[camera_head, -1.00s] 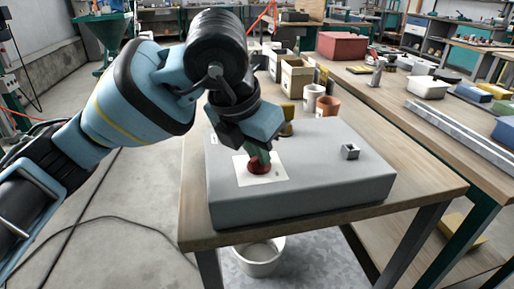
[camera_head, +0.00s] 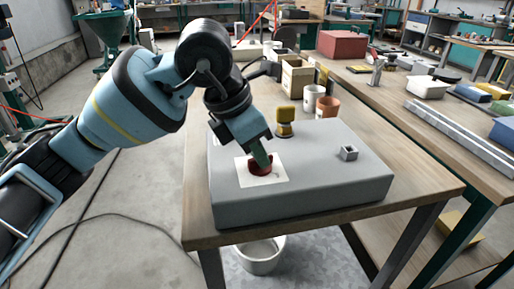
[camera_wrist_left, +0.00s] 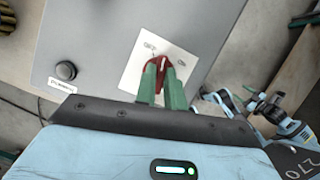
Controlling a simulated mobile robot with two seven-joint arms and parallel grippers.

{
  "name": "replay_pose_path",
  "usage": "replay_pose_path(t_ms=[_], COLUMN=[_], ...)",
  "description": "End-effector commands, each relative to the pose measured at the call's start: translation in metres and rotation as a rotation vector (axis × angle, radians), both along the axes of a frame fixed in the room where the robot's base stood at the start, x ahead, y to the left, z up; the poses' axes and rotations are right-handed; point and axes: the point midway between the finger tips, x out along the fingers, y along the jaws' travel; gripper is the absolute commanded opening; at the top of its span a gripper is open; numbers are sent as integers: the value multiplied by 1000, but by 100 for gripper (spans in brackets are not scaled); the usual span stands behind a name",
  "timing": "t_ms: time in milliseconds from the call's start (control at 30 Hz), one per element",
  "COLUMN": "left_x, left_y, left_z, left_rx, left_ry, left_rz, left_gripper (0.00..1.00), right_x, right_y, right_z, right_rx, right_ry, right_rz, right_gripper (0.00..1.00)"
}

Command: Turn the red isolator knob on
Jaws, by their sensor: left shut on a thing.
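The red isolator knob (camera_head: 261,168) sits on a white square plate (camera_head: 272,179) on top of a grey box (camera_head: 318,192). In the left wrist view the knob (camera_wrist_left: 160,62) stands between the green fingertips of my left gripper (camera_wrist_left: 163,82). My left gripper (camera_head: 260,158) reaches down from above and is shut on the knob, hiding part of it in the head view.
A white bucket (camera_head: 259,258) is below.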

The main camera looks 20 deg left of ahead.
Motion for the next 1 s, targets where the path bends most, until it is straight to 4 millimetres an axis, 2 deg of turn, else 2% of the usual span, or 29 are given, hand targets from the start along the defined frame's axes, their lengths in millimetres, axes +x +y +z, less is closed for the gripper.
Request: replay_pose_path(t_ms=[1000], left_x=[3], left_y=[1], left_z=[2], left_rx=[-2], left_ry=[-3], left_rz=[-467], left_gripper=[0], right_x=[-3], right_y=[2], right_z=[20], right_rx=[8], right_ry=[-3], right_rz=[-9], right_gripper=[63])
